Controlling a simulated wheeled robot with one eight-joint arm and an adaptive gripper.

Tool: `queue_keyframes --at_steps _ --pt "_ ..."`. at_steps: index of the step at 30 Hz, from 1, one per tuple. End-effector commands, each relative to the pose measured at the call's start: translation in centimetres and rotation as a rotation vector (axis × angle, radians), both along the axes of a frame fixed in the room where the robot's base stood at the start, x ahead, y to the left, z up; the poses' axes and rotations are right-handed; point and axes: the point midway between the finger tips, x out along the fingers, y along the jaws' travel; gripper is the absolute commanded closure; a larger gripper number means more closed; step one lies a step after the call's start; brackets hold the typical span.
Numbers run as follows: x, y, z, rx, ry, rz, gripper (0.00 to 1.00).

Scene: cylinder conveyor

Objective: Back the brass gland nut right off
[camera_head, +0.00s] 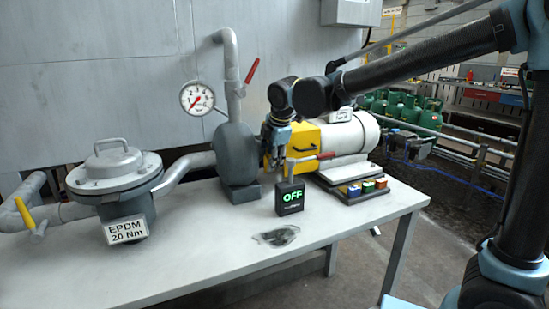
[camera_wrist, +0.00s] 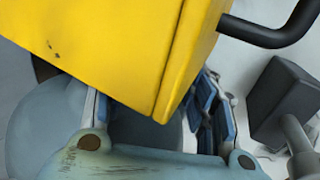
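I cannot make out the brass gland nut in either view. My gripper (camera_head: 275,158) points down between the grey pump body (camera_head: 236,155) and the yellow guard (camera_head: 307,138). In the wrist view the yellow guard (camera_wrist: 130,45) fills the upper left and middle, very close to the camera. It hides my fingertips and whatever lies between them. Blue finger parts (camera_wrist: 208,105) show past its lower right edge. I cannot tell whether my fingers are open or shut, or whether they touch anything.
A white motor (camera_head: 345,135) stands right of the guard. A black box reading OFF (camera_head: 290,198) and coloured buttons (camera_head: 368,187) sit in front. A lidded grey vessel labelled EPDM 20 Nm (camera_head: 126,231) stands left. The bench front (camera_head: 180,270) is mostly clear, with a dark patch near its middle.

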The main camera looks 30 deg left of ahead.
Motion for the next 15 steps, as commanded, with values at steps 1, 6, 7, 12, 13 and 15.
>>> queue_keyframes --at_steps 1,6,7,12,13,15 --pt "0.16 -0.06 0.02 -0.001 -0.002 -0.002 0.35" --pt "0.03 0.00 0.01 -0.001 -0.001 0.000 0.26" --pt "0.02 0.01 0.02 -0.001 -0.001 0.000 0.26" --pt "-0.04 0.03 0.03 0.000 0.000 0.000 0.26" --pt "-0.06 0.01 0.06 0.000 0.000 0.001 0.26" --pt "-0.14 -0.09 0.28 0.000 0.000 0.001 0.26"
